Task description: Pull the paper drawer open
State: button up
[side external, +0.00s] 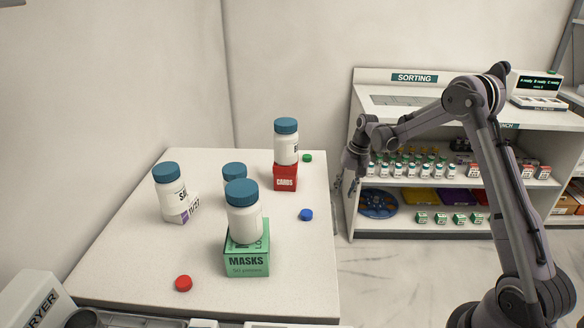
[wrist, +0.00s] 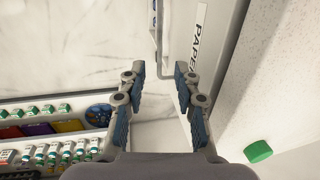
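The drawer front (wrist: 190,60) with a label reading "PAPE…" (wrist: 198,32) shows in the upper right of the wrist view, cut off by the frame. A thin metal bar handle (wrist: 158,40) stands out from it and runs up and down the picture. My gripper (wrist: 160,72) is open, with the handle's lower end appearing between its fingertips. I cannot tell whether the fingers touch it. In the side view my gripper (side external: 343,187) hangs beside the white table's (side external: 318,255) right edge; the drawer front is hidden there.
On the table are a red cards box (side external: 285,180), a green masks box (side external: 246,262), several white bottles with blue lids, and green (side external: 308,158), blue (side external: 306,215) and red (side external: 183,284) caps. A sorting shelf (side external: 400,232) stands behind my gripper. Floor (side external: 390,280) between is clear.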

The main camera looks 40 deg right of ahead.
aim_at(335, 215)
jog(key=f, duration=0.6)
jog(key=w+a+f, duration=0.1)
jog(key=f, duration=0.2)
jog(key=shift+w+a, duration=0.1)
grip_shut()
